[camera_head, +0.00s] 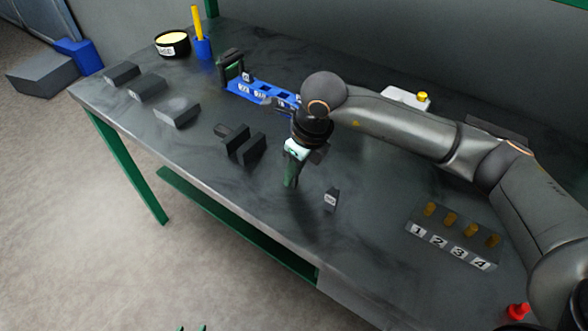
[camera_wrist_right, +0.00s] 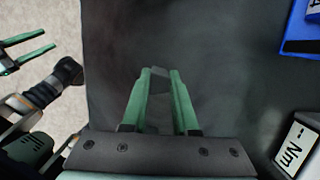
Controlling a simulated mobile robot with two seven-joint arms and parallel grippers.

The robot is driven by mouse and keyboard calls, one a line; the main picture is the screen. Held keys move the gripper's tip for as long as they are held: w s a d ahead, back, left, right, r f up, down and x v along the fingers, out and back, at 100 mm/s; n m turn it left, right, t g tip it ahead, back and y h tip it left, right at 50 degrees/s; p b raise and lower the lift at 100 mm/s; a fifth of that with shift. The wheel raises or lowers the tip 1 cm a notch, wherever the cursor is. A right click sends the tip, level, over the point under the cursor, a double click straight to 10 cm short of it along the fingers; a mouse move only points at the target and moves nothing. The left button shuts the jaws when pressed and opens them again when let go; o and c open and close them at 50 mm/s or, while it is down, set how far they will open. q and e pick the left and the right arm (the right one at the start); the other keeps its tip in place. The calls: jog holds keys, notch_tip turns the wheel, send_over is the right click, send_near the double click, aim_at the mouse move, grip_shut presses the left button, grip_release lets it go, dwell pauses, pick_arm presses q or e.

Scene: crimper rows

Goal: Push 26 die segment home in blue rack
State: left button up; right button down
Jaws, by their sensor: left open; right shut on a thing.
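The blue rack (camera_head: 262,93) lies at the back of the bench, with white labels along its front too small to read. A dark block with a pale label (camera_head: 247,77) sits at its left end; my right arm partly covers its right end. My right gripper (camera_head: 290,182) points down over the bench in front of the rack. In the right wrist view its green fingers (camera_wrist_right: 159,100) are shut on a dark grey piece (camera_wrist_right: 158,88), whose number I cannot read. My left gripper (camera_head: 191,328) shows only its fingertips at the bottom edge; it is open and empty in the right wrist view (camera_wrist_right: 25,52).
A small labelled block (camera_head: 331,199) stands right of my right gripper. Several dark blocks (camera_head: 177,112) lie to the left. A numbered peg stand (camera_head: 450,243) and a red knob (camera_head: 518,311) are at right. A round tub (camera_head: 172,44) and blue cup (camera_head: 202,48) stand at the back.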

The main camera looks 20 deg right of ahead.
jog(key=shift+r, duration=0.15)
jog(key=shift+r+p, duration=0.75)
jog(key=shift+r, duration=0.5)
jog(key=shift+r+p, duration=0.3)
jog(key=shift+r, duration=0.35)
